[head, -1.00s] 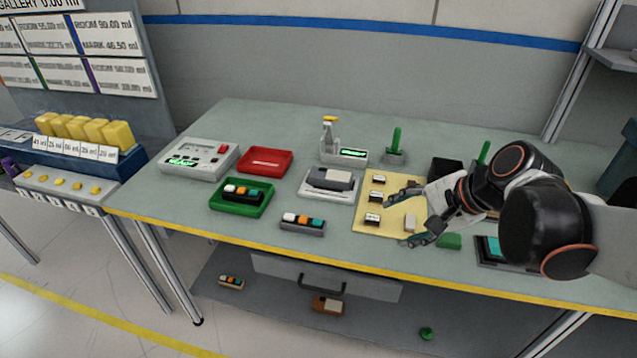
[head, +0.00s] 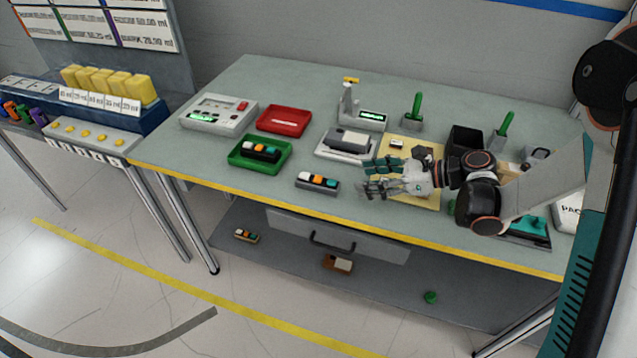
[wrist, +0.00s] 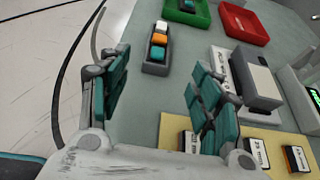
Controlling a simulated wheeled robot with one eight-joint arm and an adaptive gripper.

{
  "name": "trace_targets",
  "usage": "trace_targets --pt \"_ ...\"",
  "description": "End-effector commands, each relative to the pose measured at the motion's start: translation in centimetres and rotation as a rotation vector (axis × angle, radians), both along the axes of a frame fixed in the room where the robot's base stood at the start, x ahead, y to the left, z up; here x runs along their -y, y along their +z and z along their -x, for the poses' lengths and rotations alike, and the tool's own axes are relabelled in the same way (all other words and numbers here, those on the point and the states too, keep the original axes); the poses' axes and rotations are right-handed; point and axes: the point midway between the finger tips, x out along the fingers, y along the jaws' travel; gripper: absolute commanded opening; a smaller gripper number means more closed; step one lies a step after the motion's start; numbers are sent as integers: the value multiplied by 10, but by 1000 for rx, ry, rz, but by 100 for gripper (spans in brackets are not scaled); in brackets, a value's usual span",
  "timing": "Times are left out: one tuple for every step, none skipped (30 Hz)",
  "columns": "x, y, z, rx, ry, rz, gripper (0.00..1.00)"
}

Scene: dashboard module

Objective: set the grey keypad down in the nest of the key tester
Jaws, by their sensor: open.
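The grey keypad (head: 317,183) lies flat on the table near the front edge, with a white, an orange and a teal key. It also shows in the wrist view (wrist: 155,66), ahead of the fingers near the top. My gripper (head: 372,178) is open and empty, to the right of the keypad and apart from it, over the yellow mat's left side. Its fingers are spread in the wrist view (wrist: 160,95). I cannot tell for sure which device is the key tester; a stand with a column and green display (head: 372,116) and a white console (head: 215,115) stand behind.
A green tray (head: 234,164) holds a dark keypad; a red tray (head: 284,121) is behind it. A grey block sits on a white base (head: 325,151) between keypad and stand. The yellow mat (head: 425,198) holds small labelled parts. Table is clear around the keypad.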

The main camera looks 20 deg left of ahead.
Motion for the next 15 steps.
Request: trace_targets --pt "-7 -4 0 -2 3 -2 58" --pt "-11 -6 0 -2 3 -2 58" --pt "-17 -9 0 -2 3 -1 58" --pt "-22 -11 0 -2 5 -1 58" --pt "-28 -13 -1 -1 5 -1 58" --pt "-35 -17 -2 -1 4 -1 58" --pt "-41 -19 -2 -1 5 0 58" --pt "-46 -21 -2 -1 5 0 58" --pt "-52 -24 -3 -1 3 0 58" --pt "-57 -25 -4 -1 3 0 58" --pt "-61 -27 -4 -1 4 0 58" --pt "-65 -28 -4 0 3 0 58" --pt "-68 -29 -5 0 2 1 58" --pt "-71 -30 -5 0 2 1 58" --pt "-73 -31 -5 0 1 1 58"
